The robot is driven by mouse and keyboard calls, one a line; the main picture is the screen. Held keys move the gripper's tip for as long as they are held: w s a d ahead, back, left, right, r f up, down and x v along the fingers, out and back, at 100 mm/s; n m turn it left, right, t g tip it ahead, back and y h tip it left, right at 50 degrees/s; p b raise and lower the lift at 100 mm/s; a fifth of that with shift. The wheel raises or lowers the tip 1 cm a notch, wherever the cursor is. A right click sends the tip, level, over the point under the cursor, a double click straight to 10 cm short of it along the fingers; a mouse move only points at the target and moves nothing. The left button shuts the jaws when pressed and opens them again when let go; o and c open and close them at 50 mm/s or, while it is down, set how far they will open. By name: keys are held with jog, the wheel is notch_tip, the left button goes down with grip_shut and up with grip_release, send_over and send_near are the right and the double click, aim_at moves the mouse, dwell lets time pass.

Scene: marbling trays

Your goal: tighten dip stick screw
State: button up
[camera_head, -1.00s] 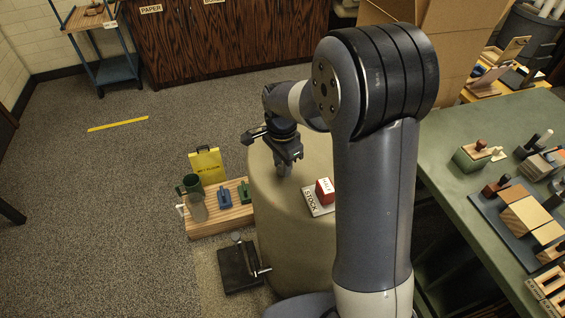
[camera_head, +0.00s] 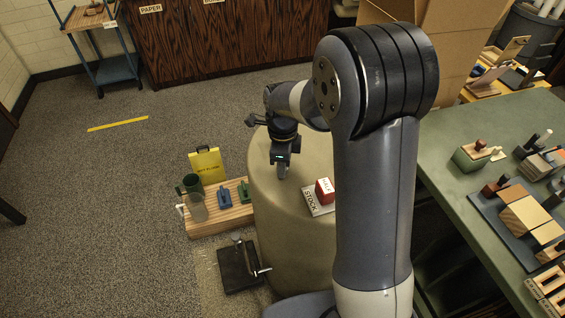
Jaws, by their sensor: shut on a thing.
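My gripper (camera_head: 282,172) points down over the top of the round beige drum (camera_head: 305,245), near its left part. It is shut on a small grey piece at its fingertips, which I take to be the dip stick screw. The piece is small and mostly hidden by the fingers, so its thread and seating cannot be made out. No separate dip stick can be told apart at this size.
A red block marked HALF (camera_head: 325,190) sits on a STOCK plate (camera_head: 319,204) right of my gripper. A wooden board (camera_head: 232,222) with green and blue pieces stands left of the drum. A black block with a crank (camera_head: 238,268) lies at front left. A green table (camera_head: 455,190) is right.

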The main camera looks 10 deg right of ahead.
jog(key=shift+m, duration=0.3)
jog(key=o, duration=1)
jog(key=shift+c, duration=0.2)
notch_tip(320, 180, up, 11)
jog(key=shift+w+f, duration=0.1)
